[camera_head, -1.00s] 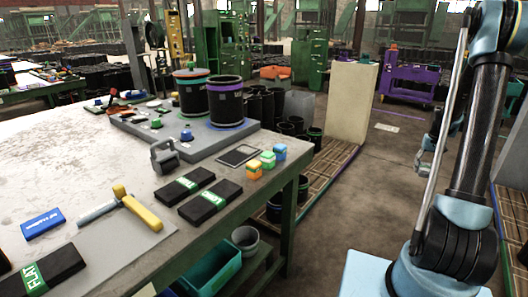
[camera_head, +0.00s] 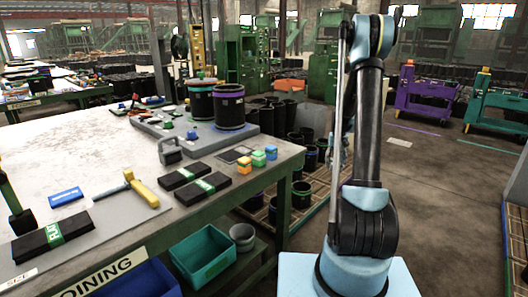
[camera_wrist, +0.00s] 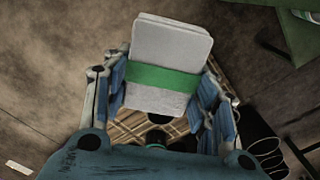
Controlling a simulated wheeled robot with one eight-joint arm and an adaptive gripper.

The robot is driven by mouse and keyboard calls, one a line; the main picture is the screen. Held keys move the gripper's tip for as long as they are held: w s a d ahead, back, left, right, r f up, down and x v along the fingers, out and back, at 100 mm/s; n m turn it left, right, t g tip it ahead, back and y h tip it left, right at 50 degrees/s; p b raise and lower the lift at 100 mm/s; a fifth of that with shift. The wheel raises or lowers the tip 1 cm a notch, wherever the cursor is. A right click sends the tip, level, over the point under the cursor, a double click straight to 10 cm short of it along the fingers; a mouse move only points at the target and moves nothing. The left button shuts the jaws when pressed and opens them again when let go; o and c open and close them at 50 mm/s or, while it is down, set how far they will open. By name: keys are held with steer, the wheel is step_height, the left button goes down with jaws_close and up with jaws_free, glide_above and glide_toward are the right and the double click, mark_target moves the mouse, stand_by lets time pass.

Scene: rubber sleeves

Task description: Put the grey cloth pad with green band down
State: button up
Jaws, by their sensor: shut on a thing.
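The grey cloth pad (camera_wrist: 172,45) with a green band (camera_wrist: 162,80) sits between the blue-lined fingers of my gripper (camera_wrist: 163,77) in the wrist view. The fingers are shut on its two sides, and its far end sticks out past them. Brown floor and part of a slatted pallet show below it. In the head view the pad cannot be made out, and my arm hides most of the gripper.
The worktable (camera_head: 95,165) at left carries black pads with green bands (camera_head: 203,188), a yellow-handled tool (camera_head: 142,190), a blue box (camera_head: 66,196), small coloured blocks (camera_head: 258,158) and black cylinders (camera_head: 229,106). A teal bin (camera_head: 203,258) sits below.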

steer(key=shift+a, duration=0.5)
steer(key=s+a+r+n, duration=0.2)
steer(key=a+r, duration=0.5)
steer(key=a, duration=0.1)
steer(key=s+a+r+n, duration=0.3)
steer(key=a+r, duration=0.4)
steer(key=a, duration=0.1)
steer(key=s+a+r+n, duration=0.2)
steer(key=a+r+n, duration=0.1)
steer(key=a+r, duration=0.3)
steer(key=shift+s+a+r, duration=0.2)
steer(key=shift+a, duration=0.5)
steer(key=shift+s+a+r, duration=0.2)
steer(key=shift+a, duration=0.45)
steer(key=s+a+r+n, duration=0.2)
steer(key=s+a+r, duration=0.3)
steer(key=s+r, duration=0.15)
steer(key=shift+n, duration=0.3)
steer(key=shift+s+d+f, duration=0.1)
steer(key=shift+s+f, duration=0.05)
steer(key=shift+f, duration=2.55)
steer(key=shift+s+d+f, duration=0.1)
steer(key=shift+f, duration=2.55)
steer(key=shift+s+f, duration=0.1)
steer(key=shift+f, duration=0.15)
